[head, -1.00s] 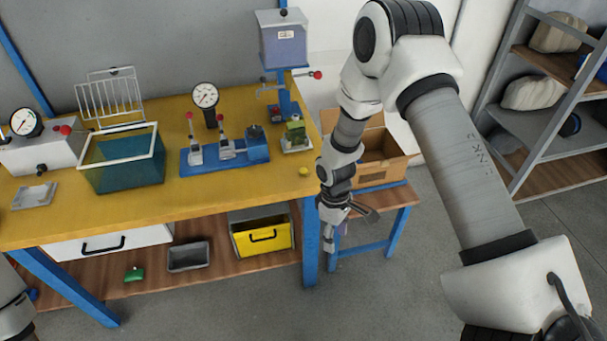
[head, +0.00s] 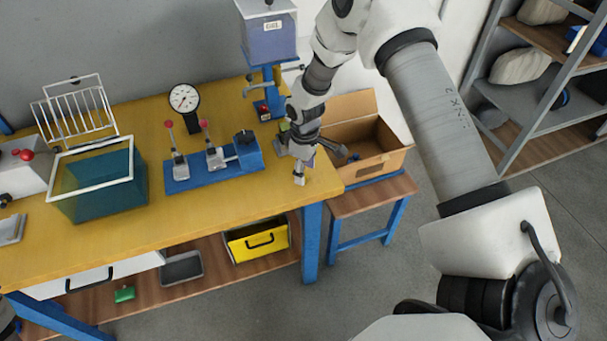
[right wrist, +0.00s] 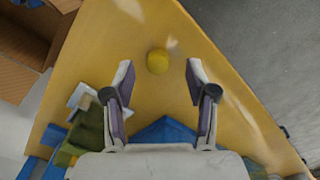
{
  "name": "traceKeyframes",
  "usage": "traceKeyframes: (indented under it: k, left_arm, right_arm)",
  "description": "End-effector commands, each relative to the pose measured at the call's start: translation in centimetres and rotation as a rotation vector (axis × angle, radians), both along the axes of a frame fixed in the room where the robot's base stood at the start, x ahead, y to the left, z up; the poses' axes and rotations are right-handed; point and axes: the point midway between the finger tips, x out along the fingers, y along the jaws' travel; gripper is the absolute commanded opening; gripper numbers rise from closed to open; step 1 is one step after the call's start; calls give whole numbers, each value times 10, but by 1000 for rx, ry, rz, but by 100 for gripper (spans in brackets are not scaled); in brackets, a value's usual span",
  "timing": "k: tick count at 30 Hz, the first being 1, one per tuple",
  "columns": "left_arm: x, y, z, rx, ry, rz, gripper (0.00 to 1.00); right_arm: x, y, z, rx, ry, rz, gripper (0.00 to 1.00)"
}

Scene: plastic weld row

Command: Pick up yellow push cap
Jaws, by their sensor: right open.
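The yellow push cap (right wrist: 157,61) lies on the yellow bench top (right wrist: 200,62), near the bench corner, in the right wrist view. In the head view it is hidden behind my right gripper (head: 303,172). My right gripper, also in the right wrist view (right wrist: 158,82), is open and empty. It points down over the bench corner, and the cap shows between its two fingers, just beyond the tips. I cannot tell the exact height above the cap. My left gripper is not in view.
A blue fixture with red-knobbed levers (head: 212,160) and a dial gauge (head: 184,98) stand left of the gripper. A blue-based press (head: 268,90) stands behind it. A cardboard box (head: 362,140) sits on a low stand to the right. A teal bin (head: 100,182) is at left.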

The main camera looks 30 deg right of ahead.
Motion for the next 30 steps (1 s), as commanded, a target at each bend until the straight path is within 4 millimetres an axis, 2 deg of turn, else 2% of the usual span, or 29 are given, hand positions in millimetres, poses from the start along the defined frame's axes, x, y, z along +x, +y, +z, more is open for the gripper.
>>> traceKeyframes:
  k: [4, 10, 12, 16, 30]
  left_arm:
    - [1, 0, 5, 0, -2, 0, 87]
    - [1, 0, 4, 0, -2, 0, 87]
    - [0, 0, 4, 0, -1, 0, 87]
    - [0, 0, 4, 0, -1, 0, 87]
    - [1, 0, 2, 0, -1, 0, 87]
  right_arm:
    - [0, 0, -19, -1, 1, 0, 57]
    - [0, 0, -22, 1, -1, 0, 57]
    - [0, 0, -22, 1, -1, 0, 41]
    - [0, 0, -22, 0, 0, 0, 16]
    - [1, 0, -18, 0, -2, 0, 16]
